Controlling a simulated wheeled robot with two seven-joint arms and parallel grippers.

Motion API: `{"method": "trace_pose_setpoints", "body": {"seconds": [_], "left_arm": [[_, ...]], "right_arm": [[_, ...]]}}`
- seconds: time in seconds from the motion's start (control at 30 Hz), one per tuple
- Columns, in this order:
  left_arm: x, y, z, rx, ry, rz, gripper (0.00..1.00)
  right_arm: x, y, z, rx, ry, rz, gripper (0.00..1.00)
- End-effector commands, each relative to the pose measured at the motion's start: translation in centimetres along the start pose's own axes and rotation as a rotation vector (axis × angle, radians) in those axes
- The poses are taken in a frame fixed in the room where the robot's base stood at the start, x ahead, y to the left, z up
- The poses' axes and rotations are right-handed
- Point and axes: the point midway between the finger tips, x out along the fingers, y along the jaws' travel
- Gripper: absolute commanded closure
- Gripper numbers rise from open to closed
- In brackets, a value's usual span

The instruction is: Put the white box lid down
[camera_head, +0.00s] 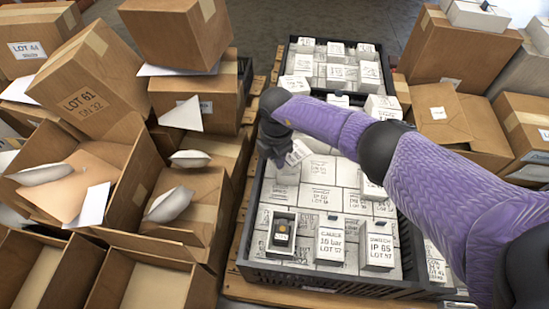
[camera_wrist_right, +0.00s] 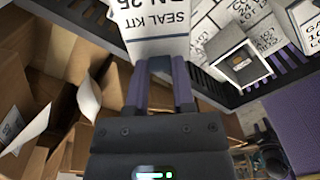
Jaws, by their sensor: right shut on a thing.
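My right gripper (camera_head: 277,155) is over the left side of the black crate (camera_head: 243,220). In the right wrist view its two fingers (camera_wrist_right: 162,72) are shut on a white lid (camera_wrist_right: 156,22) printed "SEAL KIT". In the head view the lid (camera_head: 298,152) shows as a small tilted white piece beside the fingers, above the white boxes. I cannot tell whether it touches them. An open white box (camera_head: 281,236) with a dark item inside stands at the crate's near left; it also shows in the right wrist view (camera_wrist_right: 238,62). My left gripper is out of view.
White labelled boxes (camera_head: 330,245) fill much of the crate, some standing higher. The crate rests on a wooden pallet (camera_head: 262,292). Open brown cartons (camera_head: 185,215) with loose flaps crowd the left. More cartons (camera_head: 460,125) stand at right, and another crate (camera_head: 335,65) lies behind.

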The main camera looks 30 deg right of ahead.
Motion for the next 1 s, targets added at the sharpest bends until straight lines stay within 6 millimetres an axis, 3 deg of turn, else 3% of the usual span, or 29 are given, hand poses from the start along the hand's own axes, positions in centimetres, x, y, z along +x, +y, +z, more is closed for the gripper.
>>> {"method": "trace_pose_setpoints", "body": {"seconds": [0.47, 0.5, 0.63, 1.0], "left_arm": [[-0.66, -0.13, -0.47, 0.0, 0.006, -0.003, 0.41], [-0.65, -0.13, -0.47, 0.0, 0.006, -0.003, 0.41], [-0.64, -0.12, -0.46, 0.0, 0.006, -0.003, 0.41], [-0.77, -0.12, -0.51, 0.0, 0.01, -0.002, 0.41]], "right_arm": [[0.55, 0.0, -0.02, 0.001, 0.0, -0.001, 1.0], [0.52, 0.01, -0.02, 0.0, 0.0, 0.0, 0.61], [0.52, 0.01, -0.01, 0.0, 0.0, 0.0, 0.34], [-0.04, 0.04, 0.0, -0.001, 0.0, 0.003, 0.34]]}}
